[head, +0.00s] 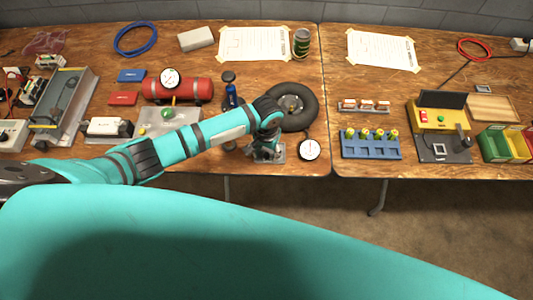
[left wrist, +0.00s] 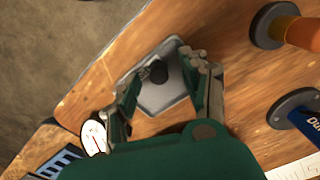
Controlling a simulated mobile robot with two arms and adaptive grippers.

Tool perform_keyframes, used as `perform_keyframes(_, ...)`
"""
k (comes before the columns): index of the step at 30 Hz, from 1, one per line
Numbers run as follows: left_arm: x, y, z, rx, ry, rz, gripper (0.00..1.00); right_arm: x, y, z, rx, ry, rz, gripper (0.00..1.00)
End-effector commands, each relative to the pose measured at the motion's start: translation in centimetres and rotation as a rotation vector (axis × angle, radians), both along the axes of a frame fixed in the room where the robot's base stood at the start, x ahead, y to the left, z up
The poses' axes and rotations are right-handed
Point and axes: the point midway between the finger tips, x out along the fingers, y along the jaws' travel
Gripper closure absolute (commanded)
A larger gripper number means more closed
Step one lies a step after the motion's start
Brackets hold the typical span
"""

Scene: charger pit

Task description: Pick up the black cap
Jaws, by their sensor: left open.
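The black cap (left wrist: 157,72) lies on a small grey metal tray (left wrist: 160,96) near the table's front edge, in the left wrist view. My left gripper (left wrist: 165,76) is open and empty, its fingers pointing down at the tray with the cap between them in the picture. I cannot tell how far above the cap the fingertips are. In the head view my left gripper (head: 265,153) is over the same tray (head: 280,156), and it hides the cap there. My right gripper is not in view.
A round white gauge (head: 309,149) lies just right of the tray. A black tire (head: 309,110) lies behind it. A blue-bodied pump (head: 231,96) and a red tank (head: 190,89) stand further left. A blue rack (head: 371,153) sits on the right table, past the gap.

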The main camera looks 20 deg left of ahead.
Motion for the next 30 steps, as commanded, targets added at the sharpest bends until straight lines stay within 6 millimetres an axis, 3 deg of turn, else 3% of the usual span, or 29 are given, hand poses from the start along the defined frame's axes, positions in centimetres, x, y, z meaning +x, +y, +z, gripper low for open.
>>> perform_keyframes(4,0.0,0.0,0.0,0.000,0.000,0.000,0.56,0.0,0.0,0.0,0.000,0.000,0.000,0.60)
perform_keyframes(13,0.0,0.0,0.1,0.000,0.000,0.000,0.94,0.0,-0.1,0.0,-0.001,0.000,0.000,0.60)
perform_keyframes(24,0.0,0.0,0.1,0.000,-0.001,0.000,0.94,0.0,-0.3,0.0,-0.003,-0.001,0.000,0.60)
perform_keyframes(30,0.1,0.0,1.3,-0.001,-0.002,-0.001,0.94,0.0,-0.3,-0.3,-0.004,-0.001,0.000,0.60)
